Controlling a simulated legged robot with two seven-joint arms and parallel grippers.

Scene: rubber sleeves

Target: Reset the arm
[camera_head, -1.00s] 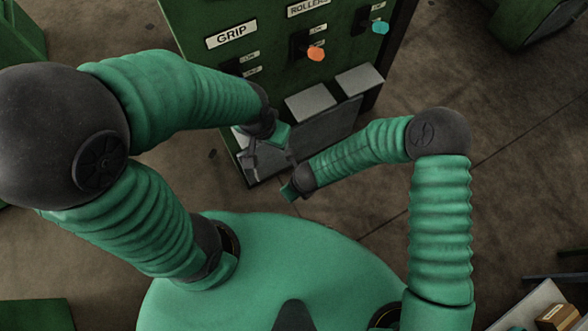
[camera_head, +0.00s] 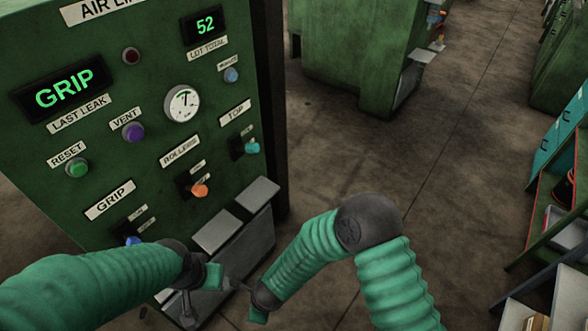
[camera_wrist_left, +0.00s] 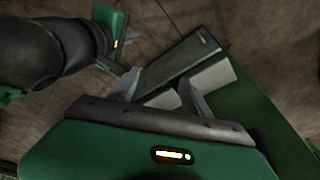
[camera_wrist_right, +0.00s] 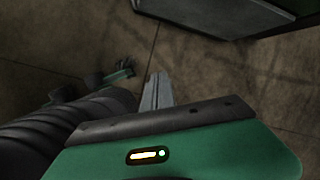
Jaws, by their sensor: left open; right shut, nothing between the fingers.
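My left gripper (camera_head: 208,292) is in front of the lower part of the green panel in the head view. Its two fingers are spread with nothing between them in the left wrist view (camera_wrist_left: 160,88). My right gripper (camera_head: 242,287) is close beside it to the right, low in the head view. Its fingers are together and empty in the right wrist view (camera_wrist_right: 157,85). Both arms are bent, with the grippers near each other. I cannot tell from the head view whether they touch.
The green machine panel (camera_head: 150,75) has a lit GRIP display (camera_head: 58,90), a green RESET button (camera_head: 77,168), a purple VENT button (camera_head: 133,132), a gauge (camera_head: 182,104) and an orange ROLLERS switch (camera_head: 200,190). Grey plates (camera_head: 218,231) jut out below. Open floor (camera_head: 430,190) lies right.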

